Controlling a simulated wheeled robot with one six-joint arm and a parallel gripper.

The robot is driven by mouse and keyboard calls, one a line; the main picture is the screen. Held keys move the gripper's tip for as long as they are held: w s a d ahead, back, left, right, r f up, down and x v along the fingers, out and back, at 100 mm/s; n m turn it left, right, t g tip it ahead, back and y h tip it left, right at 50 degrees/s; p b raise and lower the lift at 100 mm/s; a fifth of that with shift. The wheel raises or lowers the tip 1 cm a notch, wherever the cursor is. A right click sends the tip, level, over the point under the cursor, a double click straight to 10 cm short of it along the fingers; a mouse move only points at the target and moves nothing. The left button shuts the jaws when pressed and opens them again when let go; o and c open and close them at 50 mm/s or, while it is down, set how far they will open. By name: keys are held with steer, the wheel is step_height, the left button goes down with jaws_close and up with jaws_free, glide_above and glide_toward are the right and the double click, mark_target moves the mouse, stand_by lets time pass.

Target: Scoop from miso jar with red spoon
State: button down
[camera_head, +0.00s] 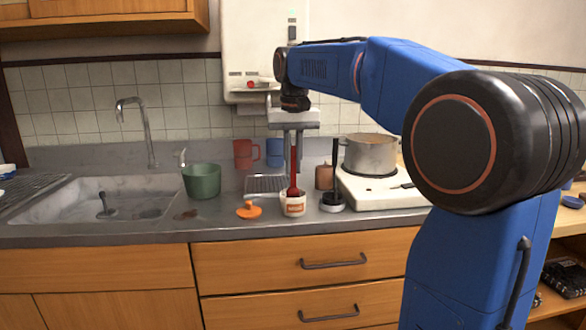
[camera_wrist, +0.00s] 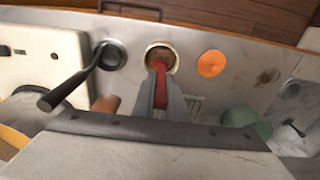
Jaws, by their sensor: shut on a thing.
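The red spoon (camera_head: 293,180) hangs upright in my gripper (camera_head: 293,160), bowl end down at the mouth of the miso jar (camera_head: 293,208). The jar is a small white tub with an orange-red label, standing on the counter near its front edge. In the wrist view my gripper (camera_wrist: 160,98) is shut on the red spoon (camera_wrist: 160,76), which reaches over the round opening of the miso jar (camera_wrist: 161,50). Brown miso shows inside. The spoon tip overlaps the opening; how deep it sits I cannot tell.
An orange lid (camera_head: 249,210) lies left of the jar. A brown cup (camera_head: 323,177), a stove with a pot (camera_head: 370,154), a green pot (camera_head: 201,181) and red and blue mugs (camera_head: 243,153) are around.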

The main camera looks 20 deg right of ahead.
steer(key=shift+r, duration=3.1)
steer(key=shift+d, duration=0.1)
